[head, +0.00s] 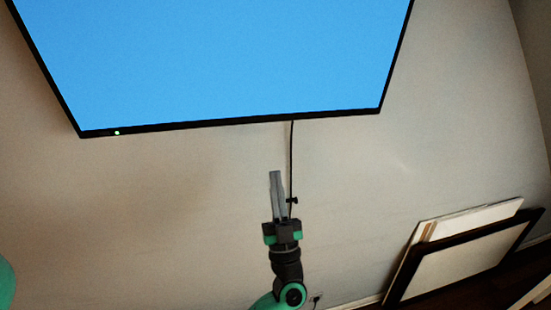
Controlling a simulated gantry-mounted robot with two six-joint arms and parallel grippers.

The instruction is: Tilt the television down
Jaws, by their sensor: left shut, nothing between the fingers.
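The television (225,55) hangs on the wall with a lit blue screen, a thin black frame and a small green light at its lower left. Its top edge is out of view. My left gripper (275,175) points up below the television's bottom edge, right of the screen's middle. Its grey fingers are shut and empty, and in the picture they are apart from the frame. My right gripper is not in view.
A black cable (291,150) runs down the wall from the television, partly behind my left gripper. Framed panels (465,255) lean against the wall at lower right. A wall socket (316,299) is near the floor. The wall left of the gripper is clear.

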